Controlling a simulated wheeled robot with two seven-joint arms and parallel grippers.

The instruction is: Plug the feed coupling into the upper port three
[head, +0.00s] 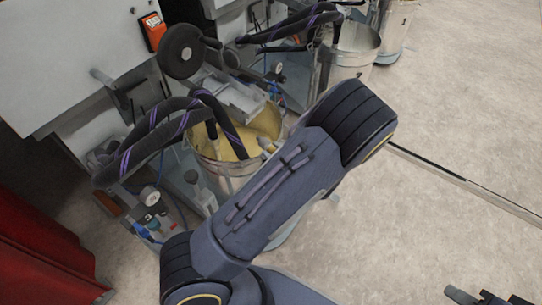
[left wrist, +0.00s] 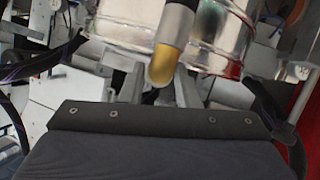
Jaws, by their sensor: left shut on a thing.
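In the left wrist view my left gripper (left wrist: 160,88) is shut on the feed coupling (left wrist: 166,62), a grey cylinder with a rounded gold end. The metal bucket behind it partly blends with the fingers. In the head view my own large grey arm link covers most of the left gripper, and a small pale piece by the bucket's right rim may be the coupling. I cannot make out upper port three in either view. A dark piece at the lower right corner of the head view looks like my right gripper (head: 487,297); its fingers are cut off by the edge.
A metal bucket (head: 213,172) of yellow liquid stands under the machine, with purple-striped black hoses (head: 150,138) looping over it. A black handwheel (head: 180,50) and an orange box (head: 153,31) are on the machine. A second bucket (head: 352,52) stands behind.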

